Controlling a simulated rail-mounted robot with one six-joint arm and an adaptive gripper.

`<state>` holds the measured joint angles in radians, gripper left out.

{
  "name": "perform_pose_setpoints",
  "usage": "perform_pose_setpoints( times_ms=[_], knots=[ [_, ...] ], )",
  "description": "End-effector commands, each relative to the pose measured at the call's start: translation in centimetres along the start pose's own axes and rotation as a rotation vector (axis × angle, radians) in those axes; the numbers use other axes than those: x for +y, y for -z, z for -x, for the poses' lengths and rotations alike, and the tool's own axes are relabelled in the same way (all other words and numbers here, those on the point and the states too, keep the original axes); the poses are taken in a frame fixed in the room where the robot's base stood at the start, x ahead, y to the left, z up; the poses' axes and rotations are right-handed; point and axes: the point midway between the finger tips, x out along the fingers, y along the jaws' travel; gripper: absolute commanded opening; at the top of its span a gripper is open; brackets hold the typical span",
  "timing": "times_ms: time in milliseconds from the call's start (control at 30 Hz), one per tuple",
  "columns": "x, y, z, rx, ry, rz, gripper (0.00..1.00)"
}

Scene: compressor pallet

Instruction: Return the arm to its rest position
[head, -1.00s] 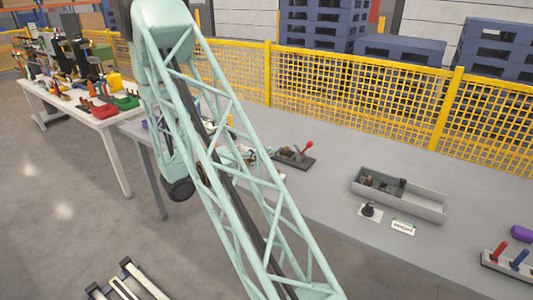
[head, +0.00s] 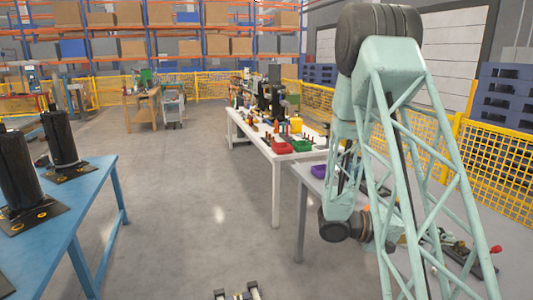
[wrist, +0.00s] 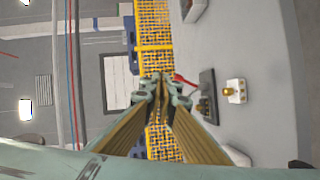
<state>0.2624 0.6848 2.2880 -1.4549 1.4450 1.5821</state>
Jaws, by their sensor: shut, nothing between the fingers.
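My arm, a pale green lattice link with dark joints, stands at the right of the head view. It is folded at a high joint, with another part hanging down behind it over the near end of the grey table (head: 312,186). My gripper (wrist: 162,92) shows in the wrist view, its fingers shut with nothing between them. It is apart from the grey table surface (wrist: 262,45). I cannot make out the gripper in the head view, where the lattice link covers much of that area.
A blue table (head: 88,215) with black cylinders (head: 62,140) stands at left. A white table (head: 276,195) holds red bins (head: 278,148) and tools. A yellow fence (head: 498,150) runs behind. A red-handled fixture (wrist: 207,95) is on the grey table. The middle floor is open.

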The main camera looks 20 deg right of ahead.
Motion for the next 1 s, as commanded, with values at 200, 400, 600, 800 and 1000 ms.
perform_pose_setpoints(
  times_ms=[200, 400, 600, 800, 1000],
  knots=[
    [2.6, -2.0, 1.4, -0.054, 0.045, 0.016, 0.0],
    [4.5, -4.1, 2.8, -0.102, 0.095, 0.034, 0.0],
    [6.2, -6.1, 4.3, -0.141, 0.153, 0.053, 0.0],
    [7.6, -8.2, 5.8, -0.174, 0.218, 0.069, 0.0],
    [8.7, -10.3, 7.5, -0.201, 0.29, 0.086, 0.0]
  ],
)
